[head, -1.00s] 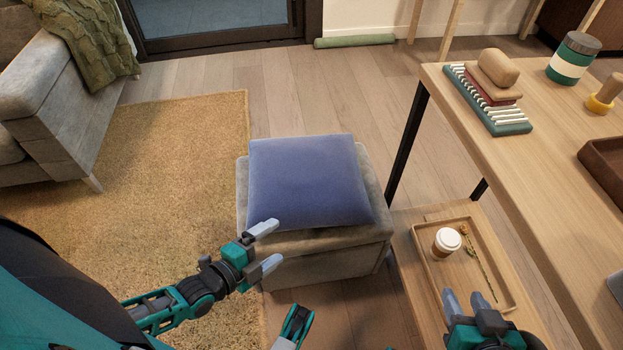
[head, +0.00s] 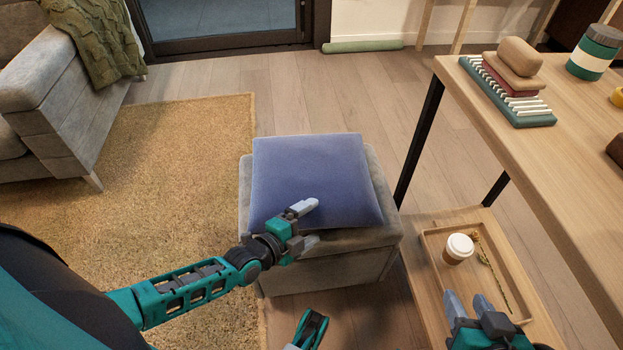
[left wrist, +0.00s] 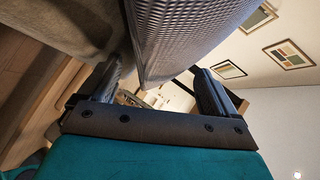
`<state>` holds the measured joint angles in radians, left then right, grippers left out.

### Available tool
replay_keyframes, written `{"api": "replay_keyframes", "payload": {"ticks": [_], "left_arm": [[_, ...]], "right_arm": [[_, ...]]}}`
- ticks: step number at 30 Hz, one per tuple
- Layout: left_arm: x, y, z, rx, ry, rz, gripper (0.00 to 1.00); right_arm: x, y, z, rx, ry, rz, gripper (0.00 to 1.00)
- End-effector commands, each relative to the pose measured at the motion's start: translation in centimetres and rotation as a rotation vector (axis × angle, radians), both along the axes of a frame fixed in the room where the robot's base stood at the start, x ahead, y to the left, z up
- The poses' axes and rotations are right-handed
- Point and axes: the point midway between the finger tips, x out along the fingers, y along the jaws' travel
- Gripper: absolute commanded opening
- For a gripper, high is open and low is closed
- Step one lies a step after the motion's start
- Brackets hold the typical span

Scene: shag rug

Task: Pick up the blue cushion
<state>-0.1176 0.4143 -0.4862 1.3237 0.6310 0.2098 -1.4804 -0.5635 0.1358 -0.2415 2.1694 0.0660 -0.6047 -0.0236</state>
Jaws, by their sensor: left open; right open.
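The blue cushion (head: 308,175) lies flat on the grey ottoman (head: 330,272) in the head view. My left gripper (head: 312,224) is open at the cushion's near edge, one finger over its top and the other lower, in front of the ottoman's side. In the left wrist view the cushion's textured edge (left wrist: 185,40) reaches toward the gap between the open fingers of my left gripper (left wrist: 165,95). I cannot tell whether they touch it. My right gripper (head: 468,302) is open and empty beside the low shelf, at the bottom right.
A wooden tray (head: 436,262) with a white-lidded cup (head: 458,248) and a dried flower stem sits on the low shelf at the right. The wooden table (head: 520,165) above it holds several items. The shag rug (head: 170,180) lies to the left, and a sofa (head: 65,110) stands beyond.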

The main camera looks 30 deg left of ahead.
Motion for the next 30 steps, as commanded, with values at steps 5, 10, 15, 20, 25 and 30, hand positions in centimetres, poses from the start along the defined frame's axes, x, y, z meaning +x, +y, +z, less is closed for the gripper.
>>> {"api": "replay_keyframes", "payload": {"ticks": [5,10,15,20,25,30], "left_arm": [[-0.05,0.00,0.03,-0.001,0.000,0.000,0.85],[-0.06,0.00,0.04,-0.001,0.000,0.000,0.68],[-0.06,0.01,0.03,-0.001,0.000,0.000,0.52],[-0.08,0.01,0.02,-0.002,0.002,0.000,0.37],[0.01,0.02,0.14,-0.001,-0.003,0.001,0.22],[-0.02,0.03,0.07,-0.001,0.000,0.000,0.21]], "right_arm": [[0.10,-0.01,0.13,0.000,-0.003,0.000,0.43],[0.11,-0.08,0.08,-0.001,-0.004,-0.001,0.43],[0.07,-0.21,-0.03,-0.002,-0.002,-0.004,0.43],[-0.15,-0.28,-0.23,-0.004,0.003,-0.005,0.43],[-0.34,-0.30,-0.38,-0.003,0.008,-0.006,0.43],[-0.36,-0.30,-0.40,-0.003,0.009,-0.006,0.43]]}}
